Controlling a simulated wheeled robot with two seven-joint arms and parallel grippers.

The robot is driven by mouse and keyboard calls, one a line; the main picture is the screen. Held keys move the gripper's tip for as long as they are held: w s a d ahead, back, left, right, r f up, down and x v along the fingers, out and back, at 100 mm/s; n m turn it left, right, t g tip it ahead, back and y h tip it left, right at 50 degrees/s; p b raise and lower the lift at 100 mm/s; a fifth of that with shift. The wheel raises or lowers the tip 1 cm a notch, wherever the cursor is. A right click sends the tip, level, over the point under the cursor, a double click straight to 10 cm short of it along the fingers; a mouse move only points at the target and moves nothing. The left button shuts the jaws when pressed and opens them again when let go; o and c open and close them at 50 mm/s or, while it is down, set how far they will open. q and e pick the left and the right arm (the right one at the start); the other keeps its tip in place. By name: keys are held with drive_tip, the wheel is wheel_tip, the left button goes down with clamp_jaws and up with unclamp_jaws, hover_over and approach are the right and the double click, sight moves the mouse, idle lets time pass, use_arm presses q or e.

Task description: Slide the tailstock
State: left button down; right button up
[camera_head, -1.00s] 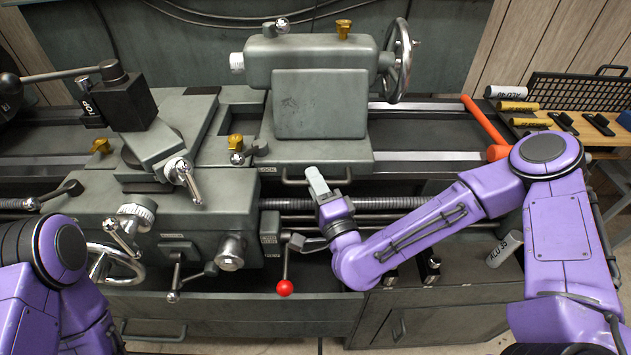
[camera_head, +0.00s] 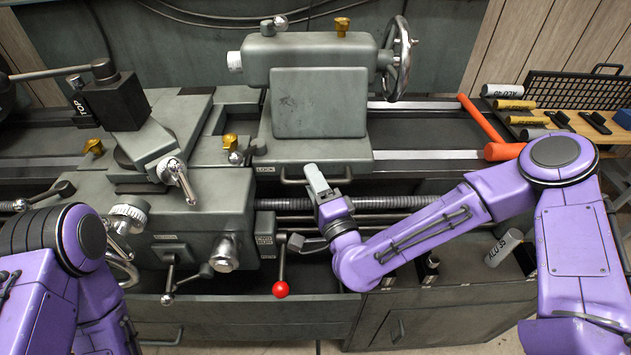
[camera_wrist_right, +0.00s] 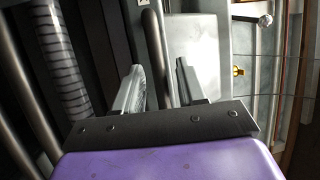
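The grey-green tailstock (camera_head: 318,100) sits on the lathe bed, with a handwheel (camera_head: 400,58) on its right side. A dark bar handle (camera_head: 290,180) runs along its front lower edge and also shows in the right wrist view (camera_wrist_right: 157,50). My right gripper (camera_head: 315,174) is at this handle. In the right wrist view my right gripper (camera_wrist_right: 160,80) has its fingers apart, one on each side of the bar, with gaps visible. My left gripper is out of view.
The carriage (camera_head: 195,205) with its tool post (camera_head: 115,100) stands left of the tailstock. A red-knobbed lever (camera_head: 281,289) hangs below. An orange handle (camera_head: 485,122) lies at the bed's right.

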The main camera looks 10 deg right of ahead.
drive_tip(key=v, duration=1)
drive_tip(key=shift+s, duration=0.3)
drive_tip(key=shift+d, duration=0.1)
